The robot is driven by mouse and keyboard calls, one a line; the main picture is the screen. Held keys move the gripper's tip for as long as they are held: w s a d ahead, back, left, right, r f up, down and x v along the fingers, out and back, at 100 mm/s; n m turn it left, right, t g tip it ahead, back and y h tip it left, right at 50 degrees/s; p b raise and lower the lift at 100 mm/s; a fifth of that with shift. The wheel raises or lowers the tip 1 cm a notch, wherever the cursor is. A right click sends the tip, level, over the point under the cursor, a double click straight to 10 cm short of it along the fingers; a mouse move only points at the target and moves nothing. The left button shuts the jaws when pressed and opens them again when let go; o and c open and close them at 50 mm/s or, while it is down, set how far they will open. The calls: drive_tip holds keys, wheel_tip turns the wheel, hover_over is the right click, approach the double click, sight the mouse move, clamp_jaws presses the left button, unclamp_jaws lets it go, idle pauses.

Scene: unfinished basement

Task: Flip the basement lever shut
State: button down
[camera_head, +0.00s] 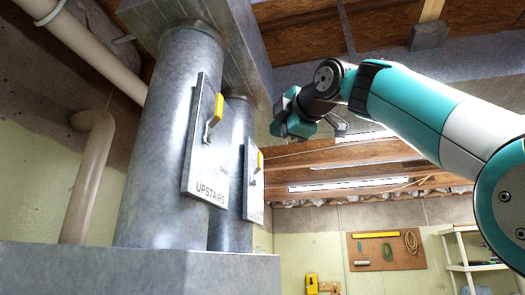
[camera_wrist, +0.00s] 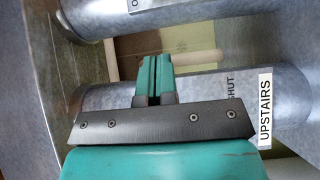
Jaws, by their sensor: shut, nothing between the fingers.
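Two grey metal ducts carry plates with yellow-handled levers. The nearer plate (camera_head: 205,150) reads UPSTAIRS, and its lever (camera_head: 217,108) has the yellow handle near the plate's upper right. The farther plate (camera_head: 250,190) is partly hidden behind the nearer duct; its lever (camera_head: 259,162) shows, but I cannot read its label. My gripper (camera_head: 282,115) is right of both ducts, apart from the levers in the head view. In the wrist view its teal fingers (camera_wrist: 155,75) are together and empty, over a duct with an UPSTAIRS label (camera_wrist: 265,108). No lever is clearly visible there.
A metal duct box (camera_head: 205,40) overhangs the two ducts, and a grey metal housing (camera_head: 140,270) is below them. A beige pipe (camera_head: 88,175) stands at left. A pegboard (camera_head: 386,250) and a white shelf (camera_head: 470,262) are far behind.

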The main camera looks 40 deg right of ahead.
drive_tip(key=p, duration=0.4)
approach(257, 169)
drive_tip(key=w+a+r, duration=0.3)
drive_tip(key=w+r, duration=0.1)
drive_tip(key=d+p, duration=0.1)
drive_tip(key=w+d, duration=0.1)
drive_tip(key=shift+w+d+p, duration=0.25)
drive_tip(key=shift+w+p, duration=0.05)
drive_tip(key=shift+p, duration=0.1)
drive_tip(key=shift+w+d+f+p, duration=0.15)
drive_tip(key=shift+w+d+p, duration=0.15)
drive_tip(key=shift+w+d, duration=0.2)
drive_tip(key=shift+d, duration=0.1)
drive_tip(key=shift+w+d, duration=0.1)
